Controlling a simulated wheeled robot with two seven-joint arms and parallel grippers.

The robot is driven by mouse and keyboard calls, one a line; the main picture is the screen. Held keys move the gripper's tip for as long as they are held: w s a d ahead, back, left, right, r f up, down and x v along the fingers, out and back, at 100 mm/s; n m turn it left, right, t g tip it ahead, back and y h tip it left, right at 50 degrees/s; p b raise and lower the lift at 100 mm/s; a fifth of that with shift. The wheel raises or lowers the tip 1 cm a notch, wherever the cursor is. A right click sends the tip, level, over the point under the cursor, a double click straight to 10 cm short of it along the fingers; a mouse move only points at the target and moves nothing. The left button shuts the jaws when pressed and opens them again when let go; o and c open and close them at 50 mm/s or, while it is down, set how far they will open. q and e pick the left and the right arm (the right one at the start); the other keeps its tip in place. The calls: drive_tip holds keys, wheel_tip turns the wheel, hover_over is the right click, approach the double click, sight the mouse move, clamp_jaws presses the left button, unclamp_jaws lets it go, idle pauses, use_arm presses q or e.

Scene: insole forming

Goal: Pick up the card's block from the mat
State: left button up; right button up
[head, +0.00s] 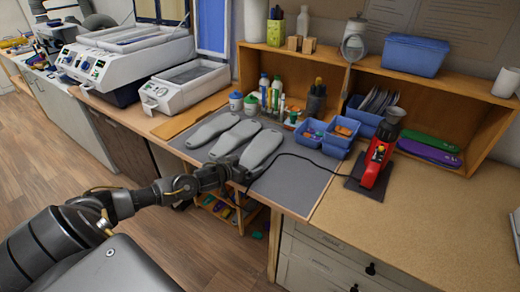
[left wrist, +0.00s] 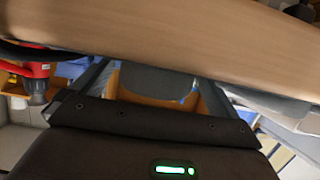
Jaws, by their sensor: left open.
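Three grey foot-shaped blocks lie side by side on the dark grey mat in the head view: a left one (head: 211,130), a middle one (head: 235,138) and a right one (head: 262,149). The mat (head: 292,190) covers the left part of the bench top. My left gripper (head: 241,175) is at the mat's front edge, by the near end of the right block. In the left wrist view the gripper (left wrist: 155,84) has its fingers apart, with a grey surface between or beyond them; I cannot tell which. I cannot make out a card. My right gripper is out of view.
A red tool (head: 376,163) with a black cable stands right of the mat. Blue bins (head: 313,133) and bottles (head: 276,92) stand behind the blocks. White machines (head: 130,55) are at the left. The bench top (head: 440,215) at the right is clear.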

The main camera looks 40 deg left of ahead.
use_arm(q)
drive_tip(key=c, duration=1.3)
drive_tip(key=shift+c, duration=0.4)
drive_tip(key=shift+r, duration=0.15)
drive_tip(key=shift+r+b, duration=0.3)
drive_tip(key=shift+r, duration=0.2)
drive_tip(key=s+a+r+p, duration=0.1)
drive_tip(key=s+a+r, duration=0.6)
drive_tip(key=a+r, duration=0.4)
drive_tip(key=shift+s+a+r+p, duration=0.3)
drive_tip(key=shift+s+r+p, duration=0.05)
drive_tip(key=shift+s+r, duration=0.05)
